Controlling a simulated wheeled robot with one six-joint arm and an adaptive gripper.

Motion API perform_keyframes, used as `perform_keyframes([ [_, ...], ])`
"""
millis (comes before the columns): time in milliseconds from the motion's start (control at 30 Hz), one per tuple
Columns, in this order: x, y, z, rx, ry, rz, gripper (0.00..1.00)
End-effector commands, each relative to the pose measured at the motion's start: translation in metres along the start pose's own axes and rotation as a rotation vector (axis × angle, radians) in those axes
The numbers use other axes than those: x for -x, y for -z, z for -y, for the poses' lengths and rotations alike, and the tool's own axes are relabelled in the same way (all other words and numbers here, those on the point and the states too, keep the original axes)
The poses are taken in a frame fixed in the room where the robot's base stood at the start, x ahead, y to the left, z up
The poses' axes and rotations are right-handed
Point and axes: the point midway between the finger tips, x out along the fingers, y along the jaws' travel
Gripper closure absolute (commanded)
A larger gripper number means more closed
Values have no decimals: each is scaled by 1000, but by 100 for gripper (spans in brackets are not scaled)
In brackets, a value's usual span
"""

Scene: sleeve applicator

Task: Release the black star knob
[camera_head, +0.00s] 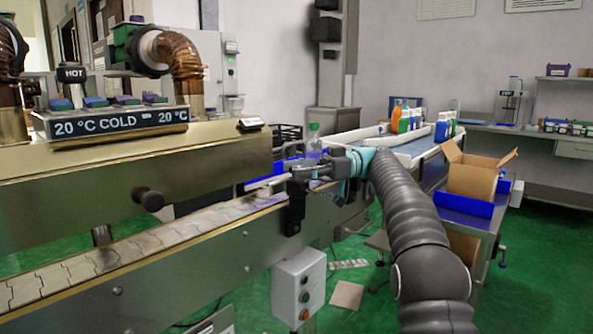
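My gripper (303,174) is in the middle of the view, reaching left over the conveyor at its near side rail. Its fingers are small and dark here, so I cannot tell whether they are open or shut. They are at the top of a black bracket (293,215) fixed to the conveyor's side. I cannot make out a star-shaped knob at the fingers; if one is there, the gripper hides it.
The slatted conveyor (130,243) runs from lower left past the gripper. A clear bottle with a green cap (314,143) stands just behind the gripper. A grey control box (299,287) hangs below the rail. An open cardboard box (472,178) stands at the right.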

Motion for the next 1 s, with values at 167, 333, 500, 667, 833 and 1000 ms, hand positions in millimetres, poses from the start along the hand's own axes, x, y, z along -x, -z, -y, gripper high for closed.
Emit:
perform_keyframes([
  [167,2,0,0,0,-2,0,37],
  [333,17,-1,-1,1,-4,-1,37],
  [500,40,-1,-2,2,-5,-1,37],
  [667,52,0,-3,2,-5,-1,37],
  [833,60,1,-5,2,-6,-2,37],
  [1000,67,0,-4,1,-6,-3,37],
])
